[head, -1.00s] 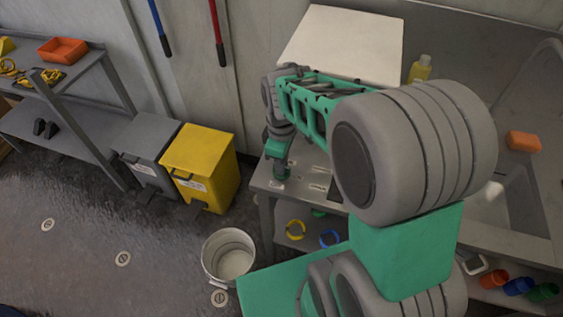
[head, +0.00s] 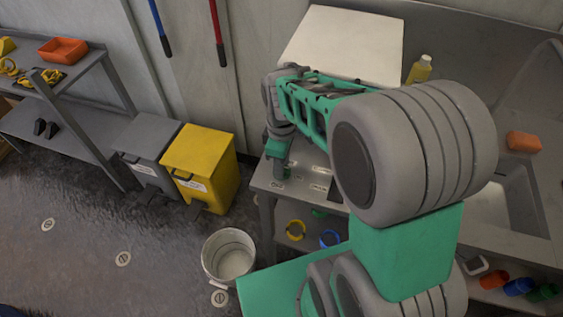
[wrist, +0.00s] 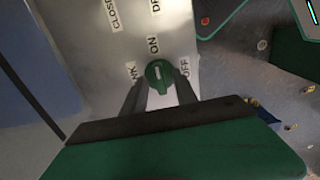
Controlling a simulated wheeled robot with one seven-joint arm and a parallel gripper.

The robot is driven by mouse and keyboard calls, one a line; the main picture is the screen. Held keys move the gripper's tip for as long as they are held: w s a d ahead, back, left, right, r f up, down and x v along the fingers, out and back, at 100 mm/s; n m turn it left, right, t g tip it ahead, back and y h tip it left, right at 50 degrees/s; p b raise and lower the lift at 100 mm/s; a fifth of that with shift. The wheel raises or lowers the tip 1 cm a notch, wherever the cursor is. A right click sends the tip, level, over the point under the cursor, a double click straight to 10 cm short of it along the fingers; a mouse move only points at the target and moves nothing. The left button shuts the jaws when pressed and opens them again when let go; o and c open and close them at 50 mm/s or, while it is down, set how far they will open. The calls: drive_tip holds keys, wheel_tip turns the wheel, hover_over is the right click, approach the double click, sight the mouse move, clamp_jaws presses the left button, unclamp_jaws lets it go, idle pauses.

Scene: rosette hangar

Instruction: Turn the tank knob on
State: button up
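The tank knob (wrist: 158,76) is round and green, with a small white mark on its face, on a light metal panel (wrist: 92,45) in the wrist view. An "ON" label (wrist: 153,45) lies above it, "OFF" (wrist: 184,68) to its right, and a partly hidden label at its left. My gripper (wrist: 159,86) has its two dark fingers apart, one on each side of the knob. I cannot tell whether they touch it. In the head view my gripper (head: 280,170) points down at the left end of the counter (head: 262,184); the knob is hidden there.
A yellow bin (head: 205,160) and a grey bin (head: 145,135) stand left of the counter. A white bucket (head: 229,256) is on the floor. A white board (head: 345,45), a yellow bottle (head: 420,70) and an orange block (head: 524,141) are on the counter. The floor at left is open.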

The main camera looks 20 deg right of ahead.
wheel_tip(320, 180, up, 8)
drive_tip(key=shift+f+b, duration=0.1)
drive_tip(key=shift+b, duration=0.3)
